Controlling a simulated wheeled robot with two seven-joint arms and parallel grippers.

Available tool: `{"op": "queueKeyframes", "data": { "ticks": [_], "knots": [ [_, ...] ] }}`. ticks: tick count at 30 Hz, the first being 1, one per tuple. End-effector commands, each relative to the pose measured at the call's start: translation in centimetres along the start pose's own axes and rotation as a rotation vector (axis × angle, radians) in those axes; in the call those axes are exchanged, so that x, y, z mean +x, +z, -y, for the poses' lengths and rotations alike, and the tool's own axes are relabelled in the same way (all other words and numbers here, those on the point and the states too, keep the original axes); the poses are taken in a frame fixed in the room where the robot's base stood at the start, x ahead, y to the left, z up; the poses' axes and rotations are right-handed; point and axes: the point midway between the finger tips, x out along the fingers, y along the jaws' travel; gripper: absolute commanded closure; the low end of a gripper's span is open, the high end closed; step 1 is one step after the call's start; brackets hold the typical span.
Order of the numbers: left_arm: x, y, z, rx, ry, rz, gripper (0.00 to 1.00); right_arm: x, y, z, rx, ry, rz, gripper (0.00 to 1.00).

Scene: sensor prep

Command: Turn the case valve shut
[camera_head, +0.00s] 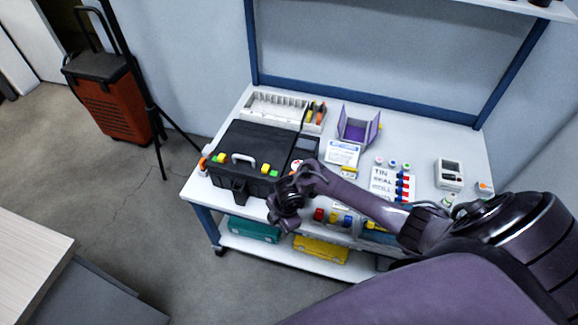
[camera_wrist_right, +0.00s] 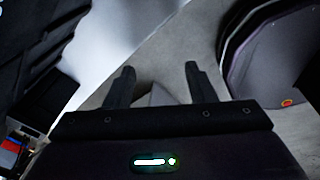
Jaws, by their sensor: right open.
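The black case (camera_head: 237,152) sits closed on the left part of the white worktable, with a pale handle and small yellow, green and orange pieces along its front. A small red-orange part (camera_head: 296,165) shows at its right end, partly behind my right wrist; I cannot tell whether it is the valve. My right gripper (camera_head: 285,218) hangs at the case's front right corner, over the table's front edge. In the right wrist view its two fingers (camera_wrist_right: 158,82) are apart with nothing between them. A dark ribbed shape fills that view's upper left. My left gripper is out of view.
The worktable (camera_head: 455,145) also holds a white slotted tray (camera_head: 272,108), a purple open box (camera_head: 357,125), a labelled board (camera_head: 385,183) and a white meter (camera_head: 449,174). Teal (camera_head: 252,230) and yellow (camera_head: 318,250) cases lie on the lower shelf. A tripod and red trolley case (camera_head: 108,100) stand left.

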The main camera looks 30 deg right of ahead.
Motion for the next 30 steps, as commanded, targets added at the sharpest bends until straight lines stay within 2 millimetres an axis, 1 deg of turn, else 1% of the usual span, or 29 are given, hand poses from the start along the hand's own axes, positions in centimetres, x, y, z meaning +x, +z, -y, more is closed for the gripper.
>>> {"op": "queueKeyframes", "data": {
  "ticks": [1,2,3,6,9,11,12,14,18,24,27,30],
  "knots": [
    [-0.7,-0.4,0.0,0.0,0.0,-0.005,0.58,-4.5,1.1,-2.4,-0.172,0.014,0.078,0.5],
    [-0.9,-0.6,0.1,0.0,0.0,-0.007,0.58,-6.6,1.8,-3.2,-0.267,0.013,0.126,0.5],
    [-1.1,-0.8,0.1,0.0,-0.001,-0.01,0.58,-9.1,2.6,-4.1,-0.38,0.011,0.188,0.5],
    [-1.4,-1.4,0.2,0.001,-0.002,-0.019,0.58,-13.9,4.5,-5.7,-0.592,0.001,0.323,0.5],
    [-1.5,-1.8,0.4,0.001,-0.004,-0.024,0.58,-16.6,5.7,-6.4,-0.709,-0.009,0.408,0.5],
    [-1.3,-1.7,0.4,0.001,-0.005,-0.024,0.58,-17.1,6.1,-6.6,-0.742,-0.013,0.432,0.5],
    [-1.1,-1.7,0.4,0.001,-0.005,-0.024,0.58,-17.0,6.3,-6.7,-0.752,-0.015,0.44,0.5],
    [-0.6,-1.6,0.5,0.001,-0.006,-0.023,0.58,-16.3,6.6,-6.8,-0.756,-0.017,0.443,0.5],
    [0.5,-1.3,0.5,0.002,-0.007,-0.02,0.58,-14.1,7.5,-7.0,-0.752,-0.018,0.441,0.5],
    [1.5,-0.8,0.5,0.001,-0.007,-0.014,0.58,-11.5,8.6,-7.5,-0.75,-0.016,0.439,0.5],
    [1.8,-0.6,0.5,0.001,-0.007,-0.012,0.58,-10.8,9.0,-7.6,-0.75,-0.015,0.44,0.5],
    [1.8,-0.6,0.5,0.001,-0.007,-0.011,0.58,-10.6,9.1,-7.8,-0.75,-0.013,0.44,0.5]
  ]
}}
